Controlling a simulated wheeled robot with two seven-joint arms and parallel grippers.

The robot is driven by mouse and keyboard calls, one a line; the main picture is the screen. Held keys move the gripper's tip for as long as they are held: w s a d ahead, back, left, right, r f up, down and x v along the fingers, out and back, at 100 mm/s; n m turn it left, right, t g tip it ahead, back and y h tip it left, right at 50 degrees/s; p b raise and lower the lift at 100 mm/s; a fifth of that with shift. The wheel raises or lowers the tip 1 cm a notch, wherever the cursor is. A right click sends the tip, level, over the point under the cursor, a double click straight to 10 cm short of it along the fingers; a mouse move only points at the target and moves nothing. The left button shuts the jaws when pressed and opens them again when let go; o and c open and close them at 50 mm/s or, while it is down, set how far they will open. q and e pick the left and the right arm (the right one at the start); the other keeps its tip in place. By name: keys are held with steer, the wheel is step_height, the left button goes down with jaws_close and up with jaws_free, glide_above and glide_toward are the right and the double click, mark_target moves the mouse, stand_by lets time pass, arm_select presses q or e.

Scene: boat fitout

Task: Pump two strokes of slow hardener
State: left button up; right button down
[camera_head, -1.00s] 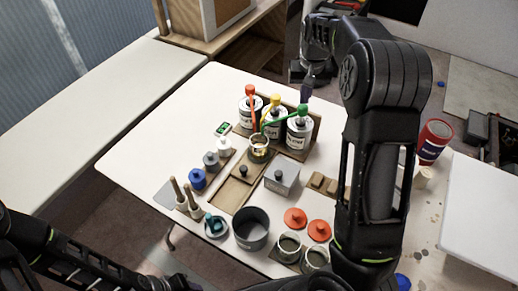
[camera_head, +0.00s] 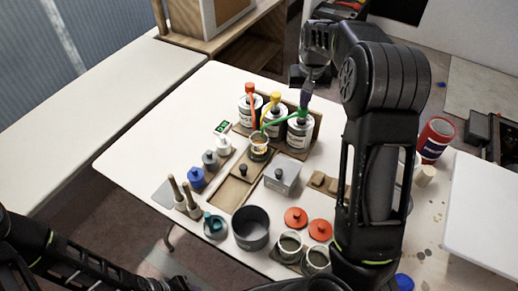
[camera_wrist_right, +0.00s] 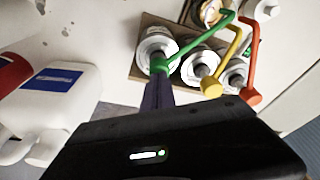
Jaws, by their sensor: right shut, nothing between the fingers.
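Three white cans with pump heads stand in a wooden rack: a red pump (camera_head: 249,91), a yellow pump (camera_head: 275,99) and a green pump (camera_head: 280,122). Their labels are too small to read surely. My right gripper (camera_head: 304,101) is shut and empty, its dark purple fingertips at the top of the green pump's can (camera_head: 300,133). In the right wrist view the fingers (camera_wrist_right: 158,88) meet the green pump head (camera_wrist_right: 160,64), seemingly touching it. The spouts reach over a small cup (camera_head: 259,147). My left arm shows at lower left; its gripper is out of view.
A small green-lit display (camera_head: 221,127) lies left of the cans. A lidded grey box (camera_head: 282,175), a dark grey pot (camera_head: 251,232) and orange lids (camera_head: 296,217) are nearer. A red tin (camera_head: 435,139) stands at right.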

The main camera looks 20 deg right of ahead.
steer(key=shift+f+b, duration=0.3)
steer(key=shift+f, duration=0.35)
steer(key=shift+r, duration=0.1)
steer(key=shift+w+p+v, duration=0.2)
steer(key=shift+p+v, duration=0.6)
steer(key=shift+v, duration=0.15)
steer(key=shift+w+p+v, duration=0.15)
steer(key=shift+p+v, duration=0.65)
steer(key=shift+v, duration=0.15)
steer(key=shift+d+r, duration=0.1)
steer(key=shift+d, duration=0.05)
steer(key=shift+w+p+v, duration=0.15)
steer(key=shift+p+v, duration=0.45)
steer(key=shift+v, duration=0.15)
steer(key=shift+w+p+v, duration=0.15)
steer(key=shift+p+v, duration=0.45)
steer(key=shift+v, duration=0.1)
steer(key=shift+d, duration=0.15)
